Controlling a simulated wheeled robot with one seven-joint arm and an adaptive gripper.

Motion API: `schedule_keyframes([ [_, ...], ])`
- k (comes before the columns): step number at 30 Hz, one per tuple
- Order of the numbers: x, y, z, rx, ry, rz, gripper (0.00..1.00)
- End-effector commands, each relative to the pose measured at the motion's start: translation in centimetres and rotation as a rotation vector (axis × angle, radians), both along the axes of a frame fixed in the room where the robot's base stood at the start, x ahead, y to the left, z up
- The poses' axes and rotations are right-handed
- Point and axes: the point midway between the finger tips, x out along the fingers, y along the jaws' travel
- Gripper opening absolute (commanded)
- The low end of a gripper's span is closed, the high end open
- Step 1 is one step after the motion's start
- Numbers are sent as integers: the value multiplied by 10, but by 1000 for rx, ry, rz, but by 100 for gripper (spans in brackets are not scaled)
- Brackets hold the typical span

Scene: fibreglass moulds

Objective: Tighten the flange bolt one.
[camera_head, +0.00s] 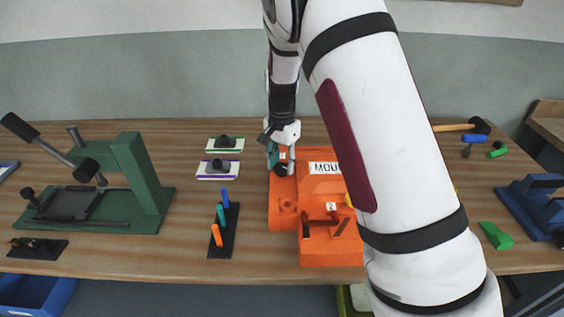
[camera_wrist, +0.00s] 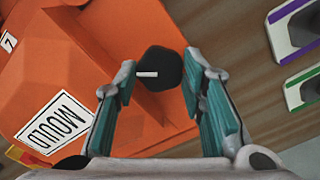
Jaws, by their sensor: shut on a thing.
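The orange mould (camera_head: 285,211) sits on the wooden bench with a white MOULD label (camera_head: 324,168). A black bolt head (camera_wrist: 159,69) with a white line across its top stands on the orange flange near the mould's edge. It also shows as a dark knob (camera_head: 284,169) in the head view, by a small white tag. In the head view my gripper (camera_head: 275,154) is at the mould's back left corner. My arm hides the mould's right part.
Two white plates with black knobs, green-edged (camera_head: 226,144) and purple-edged (camera_head: 218,169), lie left of the mould. A black rack (camera_head: 226,242) holds coloured tools. A green press (camera_head: 150,182) stands far left. A mallet (camera_head: 480,126), green wedge (camera_head: 496,235) and blue fixture (camera_head: 535,205) are right.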

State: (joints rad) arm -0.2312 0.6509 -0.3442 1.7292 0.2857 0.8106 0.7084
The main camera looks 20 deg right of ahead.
Motion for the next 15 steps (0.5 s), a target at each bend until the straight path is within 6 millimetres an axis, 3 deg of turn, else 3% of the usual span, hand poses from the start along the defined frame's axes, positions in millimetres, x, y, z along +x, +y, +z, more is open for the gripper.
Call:
schedule_keyframes([
  [15, -1, 0, 0, 0, 1, -491, 9],
])
